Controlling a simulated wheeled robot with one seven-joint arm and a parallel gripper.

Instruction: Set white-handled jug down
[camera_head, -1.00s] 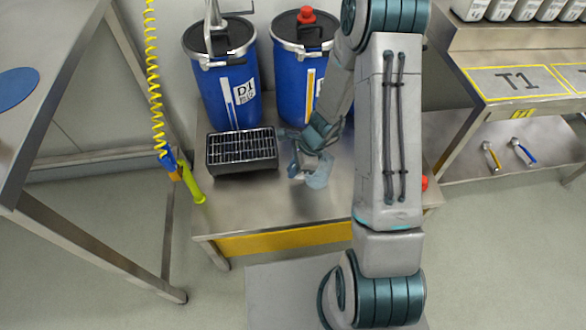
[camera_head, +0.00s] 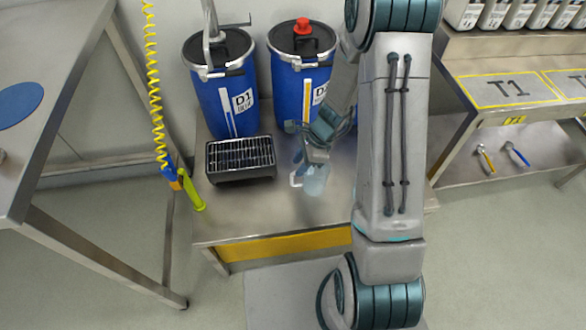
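The white-handled jug (camera_head: 315,181) is a small, pale blue, see-through jug with its white handle on the left. It is upright over the steel bench (camera_head: 225,220), right of the black grated tray. I cannot tell whether its base touches the bench top. My gripper (camera_head: 301,165) comes down from above and behind, with its fingers at the handle. It appears shut on the jug, but the fingers are small and partly hidden in this view.
The black grated tray (camera_head: 241,174) sits left of the jug. Blue drums (camera_head: 225,100) and (camera_head: 290,90) stand behind. A yellow coiled hose (camera_head: 155,90) with a green-handled nozzle hangs at the left. The bench front is clear. My arm covers its right side.

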